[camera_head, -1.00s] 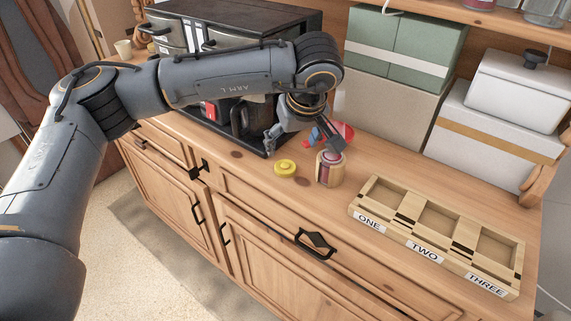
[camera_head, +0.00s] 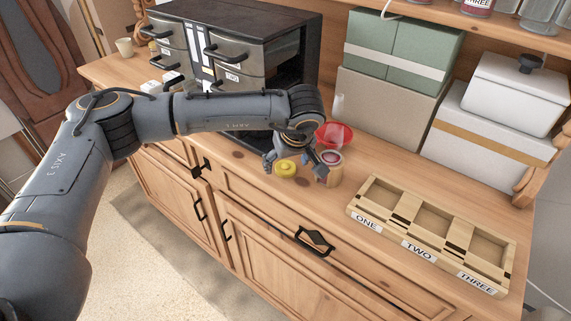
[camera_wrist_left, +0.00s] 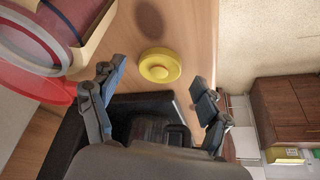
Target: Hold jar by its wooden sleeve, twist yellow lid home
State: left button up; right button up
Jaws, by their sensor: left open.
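The yellow lid (camera_head: 286,169) lies flat on the dresser top, left of the jar. The jar (camera_head: 330,158) stands upright in its wooden sleeve (camera_head: 334,176), with no lid on its mouth and something reddish inside. My left gripper (camera_head: 294,166) is open and empty over the lid, one finger to each side. In the left wrist view, the lid (camera_wrist_left: 160,66) shows between and just beyond the spread fingertips (camera_wrist_left: 155,82). I cannot tell whether they touch it. The sleeved jar (camera_wrist_left: 70,28) is partly cut off at upper left there. My right gripper is not in view.
A red bowl (camera_head: 336,134) stands close behind the jar. A wooden tray (camera_head: 427,243) labelled ONE, TWO, THREE lies to the right. A dark drawer cabinet (camera_head: 284,48) stands behind my left arm. Boxes (camera_head: 385,100) line the back.

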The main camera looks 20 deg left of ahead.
pick_arm(q)
jog(key=shift+w+a+f, duration=0.1)
jog(key=shift+f, duration=0.25)
jog(key=c, duration=0.9)
jog(key=shift+r, duration=0.1)
